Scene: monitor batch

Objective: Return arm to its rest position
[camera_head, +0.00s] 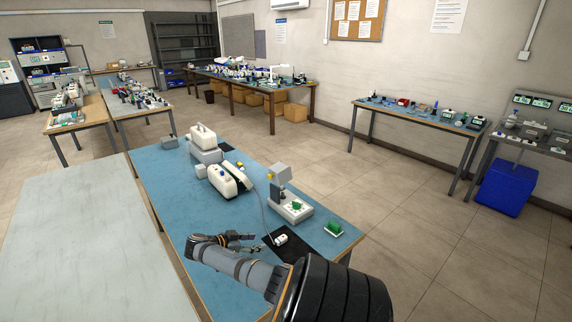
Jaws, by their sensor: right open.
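My right arm (240,268) comes in from the bottom of the head view and lies over the near part of the blue-topped table (165,190). My right gripper (243,240) is open over the table, to the left of a black mat (272,252). A small white cylindrical item (280,239) lies on that mat, just right of the fingertips and apart from them. I see nothing between the fingers. My left gripper is not in view.
A white device with a green part (291,208), a green block (333,228), a rounded white machine (228,181) and another white machine (203,138) stand on the table. A pale bare table (80,240) adjoins at left. Open floor (420,240) lies to the right.

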